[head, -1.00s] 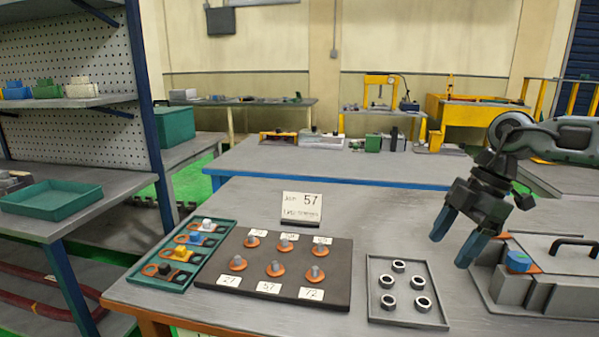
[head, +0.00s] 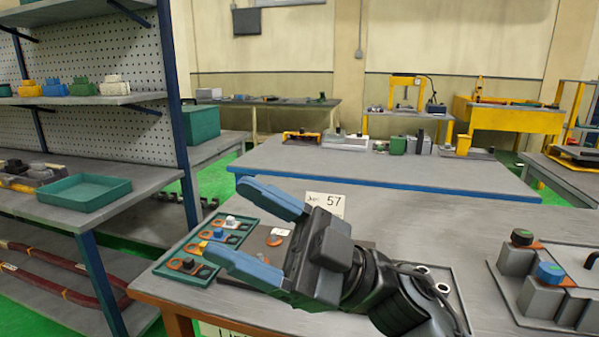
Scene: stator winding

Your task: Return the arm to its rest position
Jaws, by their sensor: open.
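My gripper (head: 250,234) is in the middle of the head view, above the workbench and close to the camera. Its two blue fingers point left and are spread wide apart, with nothing between them. My arm comes in from the lower right and hides most of the dark terminal board (head: 258,246) and much of the parts tray with metal rings (head: 447,287). A white card reading 57 (head: 325,202) stands behind the gripper. The green tray (head: 178,277) with several terminal lugs lies left of and behind the fingers.
A grey fixture with a blue-topped block (head: 551,273) and a dark-topped block (head: 521,238) stands at the right of the bench. A shelf unit with a green bin (head: 85,194) stands at the left. A second table (head: 400,172) lies behind, with clear surface in front.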

